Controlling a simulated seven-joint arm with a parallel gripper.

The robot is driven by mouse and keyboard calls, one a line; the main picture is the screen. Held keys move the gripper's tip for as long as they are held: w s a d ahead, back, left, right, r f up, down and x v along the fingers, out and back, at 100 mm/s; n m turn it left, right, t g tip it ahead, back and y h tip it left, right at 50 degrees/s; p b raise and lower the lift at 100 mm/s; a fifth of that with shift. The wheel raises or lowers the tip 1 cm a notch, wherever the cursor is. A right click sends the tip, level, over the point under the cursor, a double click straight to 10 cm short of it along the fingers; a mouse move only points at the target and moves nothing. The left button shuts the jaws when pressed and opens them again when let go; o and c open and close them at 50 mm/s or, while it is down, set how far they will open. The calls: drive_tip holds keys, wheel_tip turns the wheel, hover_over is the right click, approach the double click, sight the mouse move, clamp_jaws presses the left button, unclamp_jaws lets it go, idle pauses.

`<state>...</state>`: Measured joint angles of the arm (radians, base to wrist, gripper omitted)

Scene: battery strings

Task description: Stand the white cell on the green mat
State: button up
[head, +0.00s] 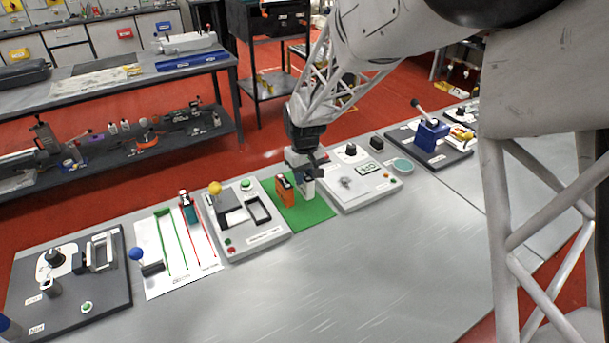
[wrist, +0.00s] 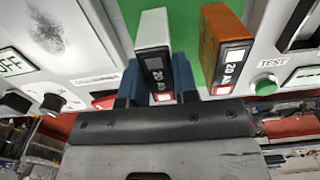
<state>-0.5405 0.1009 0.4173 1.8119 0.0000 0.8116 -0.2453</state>
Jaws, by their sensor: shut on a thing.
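The white cell (head: 307,189) is upright, between the fingers of my gripper (head: 306,172), over the green mat (head: 316,213). I cannot tell whether its base touches the mat. In the wrist view the white cell (wrist: 152,30) has a dark label side marked "20 AH", and the blue fingers of my gripper (wrist: 157,85) are shut on its two sides. The green mat (wrist: 186,14) shows behind it. An orange cell (head: 285,191) stands on the mat just left of the white cell, with a gap between them; it also shows in the wrist view (wrist: 224,40).
A grey panel with a yellow-knobbed lever (head: 215,188) stands left of the mat. A test panel with a dark knob (head: 351,150) stands close on the right. The front bench is clear.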

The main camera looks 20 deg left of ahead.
sight(305, 174)
drive_tip(key=shift+f, duration=0.2)
drive_tip(key=o, duration=0.9)
wheel_tip(305, 174, up, 12)
drive_tip(key=shift+r, duration=0.1)
idle(0.5)
drive_tip(key=shift+d, duration=0.1)
idle(0.8)
